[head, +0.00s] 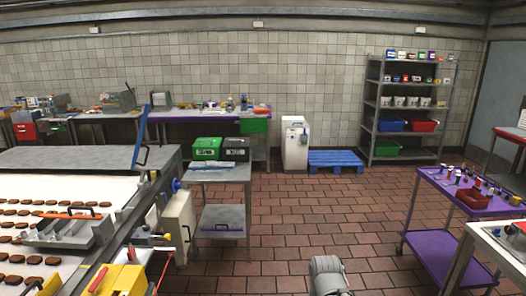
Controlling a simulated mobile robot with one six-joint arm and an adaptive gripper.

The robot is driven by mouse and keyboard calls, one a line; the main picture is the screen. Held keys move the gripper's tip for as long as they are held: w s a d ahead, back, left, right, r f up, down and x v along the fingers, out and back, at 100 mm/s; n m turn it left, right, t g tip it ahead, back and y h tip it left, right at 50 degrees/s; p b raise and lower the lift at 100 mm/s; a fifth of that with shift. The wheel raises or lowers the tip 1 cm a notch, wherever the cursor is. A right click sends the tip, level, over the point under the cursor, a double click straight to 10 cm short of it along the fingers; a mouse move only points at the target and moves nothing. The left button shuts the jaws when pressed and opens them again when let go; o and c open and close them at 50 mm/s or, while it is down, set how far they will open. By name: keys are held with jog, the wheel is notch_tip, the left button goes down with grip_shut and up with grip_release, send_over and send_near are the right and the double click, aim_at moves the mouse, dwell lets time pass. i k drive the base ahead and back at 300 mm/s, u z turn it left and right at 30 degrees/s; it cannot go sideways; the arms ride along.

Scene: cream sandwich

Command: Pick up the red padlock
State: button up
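I cannot make out the red padlock for certain in the head view. Several small items, some with red parts, lie on the purple-topped cart (428,177) at the right, but they are too small to tell apart. A red open bin (474,199) also stands on that cart. A rounded grey part at the bottom centre looks like part of my own arm. My gripper's fingers do not show.
A conveyor with brown biscuits (14,259) fills the left. A grey two-tier cart (221,174) holds green and black boxes. A blue pallet (335,161) and a loaded shelf rack (368,108) stand at the back. The tiled floor (320,215) between is clear.

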aim_at(130, 252)
jog(key=u, duration=1.4)
jog(key=k, duration=0.65)
jog(key=z, duration=0.35)
jog(key=i, duration=0.45)
jog(key=z, duration=0.6)
jog(key=i, duration=0.65)
jog(key=z, duration=0.2)
